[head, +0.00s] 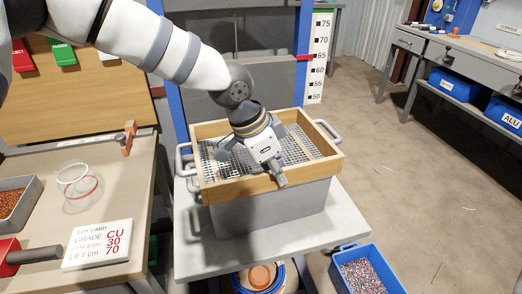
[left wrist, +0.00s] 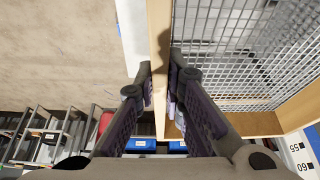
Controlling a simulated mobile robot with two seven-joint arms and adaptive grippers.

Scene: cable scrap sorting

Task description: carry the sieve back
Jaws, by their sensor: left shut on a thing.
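The sieve (head: 216,193) has a square light-wood frame and a grey wire mesh. It lies level over a grey bin (head: 270,215) on a pale stand; I cannot tell whether it rests on the bin or hangs just above it. My left gripper (head: 277,175) reaches down over the mesh to the sieve's front wooden rail. In the left wrist view, its fingers (left wrist: 158,85) stand on both sides of the rail of the sieve (left wrist: 158,30), shut on it. The mesh looks mostly bare, with part hidden by my arm. My right gripper is not in view.
Metal handles flank the bin. Blue posts and a height scale (head: 318,60) stand behind. On the left bench are a clear ring-shaped container (head: 78,185), a card (head: 98,245) and a grey tray (head: 20,200). A blue crate of granules (head: 340,272) stands at front right. The right floor is open.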

